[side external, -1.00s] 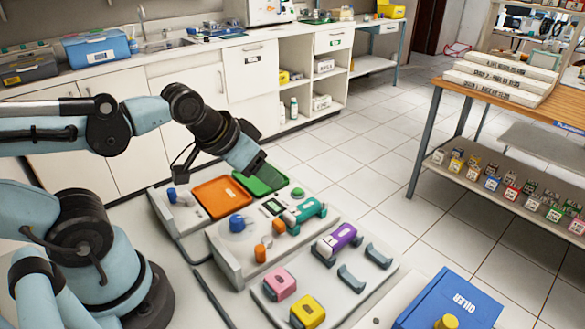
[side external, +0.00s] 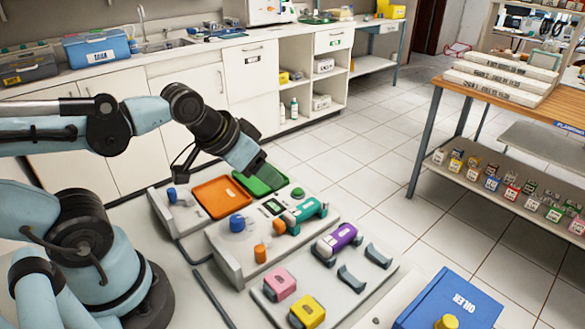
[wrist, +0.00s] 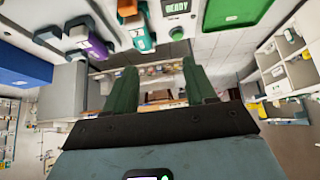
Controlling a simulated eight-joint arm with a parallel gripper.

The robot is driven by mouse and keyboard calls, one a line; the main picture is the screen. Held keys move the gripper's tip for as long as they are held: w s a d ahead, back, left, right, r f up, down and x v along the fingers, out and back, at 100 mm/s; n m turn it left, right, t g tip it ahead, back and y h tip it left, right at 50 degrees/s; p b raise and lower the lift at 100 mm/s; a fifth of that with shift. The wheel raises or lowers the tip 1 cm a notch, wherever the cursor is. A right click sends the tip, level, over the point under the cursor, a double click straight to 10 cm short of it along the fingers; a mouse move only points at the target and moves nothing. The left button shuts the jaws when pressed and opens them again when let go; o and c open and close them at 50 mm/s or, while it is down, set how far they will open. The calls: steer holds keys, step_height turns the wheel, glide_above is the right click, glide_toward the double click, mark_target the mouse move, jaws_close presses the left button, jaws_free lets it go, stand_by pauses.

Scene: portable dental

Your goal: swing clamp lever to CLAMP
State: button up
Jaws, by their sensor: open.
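The grey-white console (side external: 232,262) stands on the bench right of my arm's base. It carries a blue knob (side external: 237,222), an upright orange post (side external: 260,253), a second orange part (side external: 279,227), a teal handpiece (side external: 307,214), a small display and a green button (side external: 297,193). No CLAMP marking is readable, and I cannot tell which part is the clamp lever. My gripper (side external: 262,167) is above the green tray (side external: 268,184), behind the console and apart from its knobs. In the wrist view my gripper (wrist: 160,68) has its two green fingers spread, with nothing between them.
An orange tray (side external: 215,198) and a unit with another blue knob (side external: 172,194) lie left of the green tray. In front are a rack with purple (side external: 337,240), pink (side external: 279,283) and yellow (side external: 307,312) pieces, and a blue box (side external: 452,300). Open floor lies behind.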

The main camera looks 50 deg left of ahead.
stand_by(0.3)
steer(key=shift+c, duration=0.6)
steer(key=shift+d, duration=0.25)
steer(key=shift+c, duration=0.2)
steer(key=n+g, duration=0.5)
steer(key=g, duration=0.2)
glide_toward(260, 248)
steer(key=shift+w+f, duration=0.1)
steer(key=shift+f, duration=4.65)
jaws_close()
